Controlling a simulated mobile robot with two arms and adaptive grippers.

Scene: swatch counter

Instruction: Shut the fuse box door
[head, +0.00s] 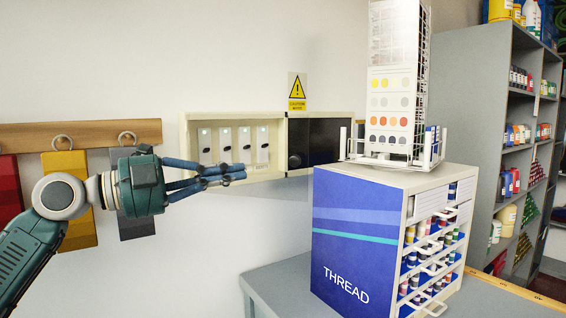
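The fuse box (187,134) is a cream, shallow box on the wall. Its left part is open and shows several white switches (244,146). A dark panel with a round knob (318,142) fills its right part and looks like the door; I cannot tell whether it slides or is swung back. My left gripper (242,174) comes in from the left, pointing right. Its blue fingers are together at the tips, with nothing seen between them. They overlap the lower edge of the open part in the picture; contact cannot be told. My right gripper is out of view.
A blue and white thread cabinet (346,225) stands on a grey counter (282,288) at the right, with a swatch rack (396,80) on top. Its corner is close to the box's right end. Colour swatches (70,200) hang from a wooden rail behind my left arm.

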